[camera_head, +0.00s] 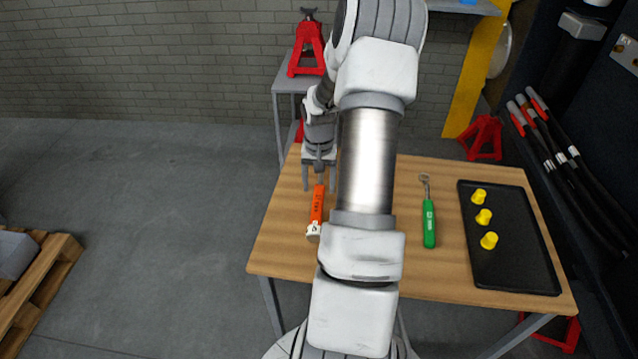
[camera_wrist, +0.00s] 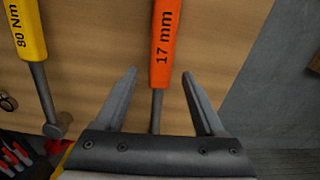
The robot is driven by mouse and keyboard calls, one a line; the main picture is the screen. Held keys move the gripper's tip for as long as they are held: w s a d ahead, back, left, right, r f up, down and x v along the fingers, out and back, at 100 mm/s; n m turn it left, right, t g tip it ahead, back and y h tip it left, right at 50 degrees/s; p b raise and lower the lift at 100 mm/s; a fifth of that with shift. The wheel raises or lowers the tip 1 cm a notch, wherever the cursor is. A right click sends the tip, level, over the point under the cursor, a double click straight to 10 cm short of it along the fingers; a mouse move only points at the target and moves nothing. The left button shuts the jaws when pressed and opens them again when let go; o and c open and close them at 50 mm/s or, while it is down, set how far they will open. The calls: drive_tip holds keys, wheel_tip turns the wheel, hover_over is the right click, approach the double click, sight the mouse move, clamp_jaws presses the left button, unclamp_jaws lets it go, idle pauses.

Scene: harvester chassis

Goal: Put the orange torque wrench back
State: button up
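The orange torque wrench (camera_head: 316,208) lies on the wooden table (camera_head: 285,235), left of my arm in the head view. In the wrist view its orange handle (camera_wrist: 163,45) reads "17 mm" and its grey shaft runs down between my fingers. My gripper (camera_wrist: 159,74) is open, with one finger on each side of the shaft and a visible gap to both. It also shows in the head view (camera_head: 319,184), over the wrench's far end. The wrench's head is hidden by the gripper body.
A yellow wrench (camera_wrist: 26,28) marked "80 Nm" lies beside the orange one. A green wrench (camera_head: 429,222) and a black tray (camera_head: 515,260) with three yellow pieces (camera_head: 484,217) lie to the right. A red jack stand (camera_head: 308,45) stands on a grey stand behind the table.

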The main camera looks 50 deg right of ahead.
wheel_tip(320, 180, up, 17)
drive_tip(key=p, duration=0.2)
drive_tip(key=shift+r, duration=0.2)
drive_tip(key=shift+s+a, duration=0.1)
idle(0.6)
